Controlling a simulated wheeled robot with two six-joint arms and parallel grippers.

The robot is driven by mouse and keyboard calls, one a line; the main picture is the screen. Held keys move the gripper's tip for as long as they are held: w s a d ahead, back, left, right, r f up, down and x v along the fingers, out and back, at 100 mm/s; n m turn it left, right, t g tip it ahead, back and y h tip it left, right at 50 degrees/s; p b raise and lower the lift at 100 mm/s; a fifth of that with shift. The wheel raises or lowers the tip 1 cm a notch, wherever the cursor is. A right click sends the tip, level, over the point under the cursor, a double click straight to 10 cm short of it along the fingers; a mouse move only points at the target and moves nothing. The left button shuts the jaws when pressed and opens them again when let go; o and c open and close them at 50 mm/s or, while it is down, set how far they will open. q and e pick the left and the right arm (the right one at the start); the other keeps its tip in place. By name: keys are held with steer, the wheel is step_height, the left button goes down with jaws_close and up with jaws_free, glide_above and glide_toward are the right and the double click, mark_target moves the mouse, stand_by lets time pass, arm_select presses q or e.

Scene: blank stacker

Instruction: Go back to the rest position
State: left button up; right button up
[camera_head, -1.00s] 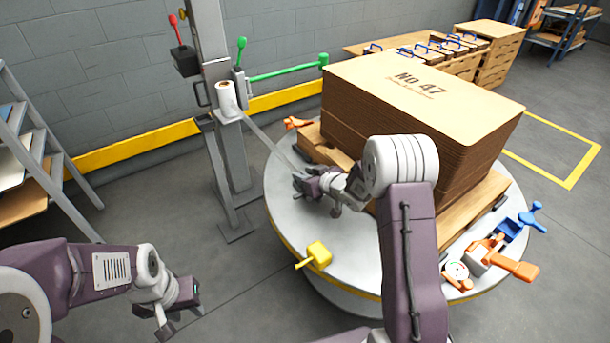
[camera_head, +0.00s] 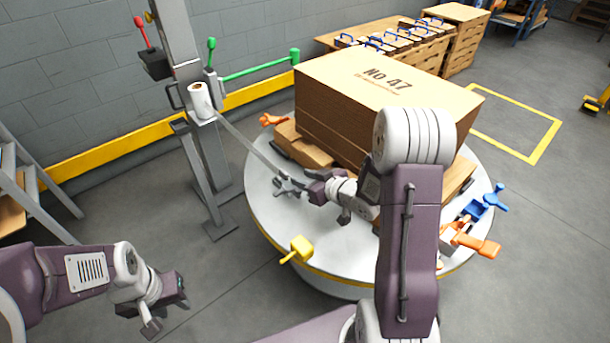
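My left gripper (camera_head: 168,314) hangs in the lower left over bare floor, with its fingers apart and nothing between them. My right gripper (camera_head: 331,204) is over the near left part of the round turntable (camera_head: 265,215), close to the box stack. Its fingers look apart, with nothing seen between them. A grey star-shaped piece (camera_head: 289,188) is just left of it, near the end of a pale strip (camera_head: 245,145) running from the white roll (camera_head: 200,101). Whether gripper and piece touch is hard to tell. My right forearm hides part of the stack and turntable.
A tall cardboard stack (camera_head: 345,115) marked No 47 stands on the turntable. Yellow (camera_head: 297,249), orange (camera_head: 478,246) and blue (camera_head: 495,197) handles stick out at its rim. A grey post (camera_head: 180,45) and a rack (camera_head: 35,180) stand left. Floor between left gripper and turntable is clear.

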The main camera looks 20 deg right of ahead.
steer(key=shift+s, duration=0.1)
stand_by(0.4)
steer(key=a+r+n+y, duration=0.1)
steer(key=a+r+n, duration=0.1)
steer(key=a+r, duration=0.5)
steer(key=s+d+f+m+g+h, duration=0.1)
steer(key=s+f+m+g, duration=0.1)
steer(key=s, duration=0.5)
steer(key=s+d+f+m+g+h, duration=0.1)
steer(key=s+f+m+g+h, duration=0.1)
steer(key=s+f+g, duration=0.2)
steer(key=s+d+f+m+g+h, duration=0.1)
steer(key=s+f+m+g+h, duration=0.1)
steer(key=s, duration=0.8)
steer(key=shift+s+d+f+g+p, duration=0.2)
steer(key=shift+f+g, duration=0.25)
steer(key=shift+g, duration=0.15)
steer(key=shift+s+d+f+g+p, duration=0.1)
steer(key=shift+s+f+g+p, duration=0.1)
steer(key=shift+f+g, duration=0.35)
step_height(320, 180, up, 38)
steer(key=p, duration=3.8)
steer(key=shift+s, duration=0.3)
steer(key=shift+g, duration=0.25)
